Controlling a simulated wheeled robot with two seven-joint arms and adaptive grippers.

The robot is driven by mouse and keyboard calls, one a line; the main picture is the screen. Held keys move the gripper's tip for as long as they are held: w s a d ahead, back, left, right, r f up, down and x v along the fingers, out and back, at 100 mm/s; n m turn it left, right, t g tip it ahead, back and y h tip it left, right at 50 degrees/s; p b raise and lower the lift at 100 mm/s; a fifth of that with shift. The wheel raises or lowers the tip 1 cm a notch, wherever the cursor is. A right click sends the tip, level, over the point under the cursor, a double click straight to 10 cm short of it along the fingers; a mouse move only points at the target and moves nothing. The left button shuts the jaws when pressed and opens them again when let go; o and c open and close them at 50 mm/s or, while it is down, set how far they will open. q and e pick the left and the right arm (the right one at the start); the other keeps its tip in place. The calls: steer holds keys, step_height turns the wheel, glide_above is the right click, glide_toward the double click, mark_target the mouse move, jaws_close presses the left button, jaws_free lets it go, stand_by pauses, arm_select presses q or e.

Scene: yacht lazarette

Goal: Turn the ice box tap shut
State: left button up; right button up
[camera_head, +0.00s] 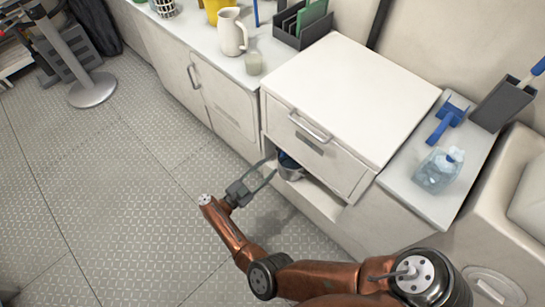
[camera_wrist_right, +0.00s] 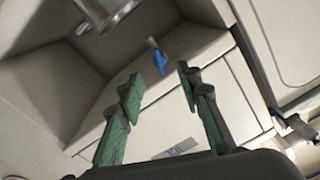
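The ice box (camera_head: 345,90) is the white cabinet with a front handle, standing on the counter. Its tap (camera_wrist_right: 158,62) shows in the right wrist view as a small blue lever with a grey stem, in the recess by the box's front. In the head view, a bit of blue shows in that recess, partly hidden. A metal pot (camera_head: 291,170) sits in the recess; its side also shows in the wrist view (camera_wrist_right: 100,12). My right gripper (camera_head: 268,170) is open and empty in front of the recess. Its green-padded fingers (camera_wrist_right: 160,84) point toward the tap, apart from it. My left gripper is out of view.
A blue tool (camera_head: 446,121) and a clear container (camera_head: 437,170) lie to the right. The floor (camera_head: 110,200) at left is largely clear, with a stanchion base (camera_head: 92,92).

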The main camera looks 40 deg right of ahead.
mark_target(281, 156)
steer(key=d, duration=0.7)
steer(key=shift+w+d, duration=0.25)
steer(key=shift+c, duration=0.7)
jaws_close()
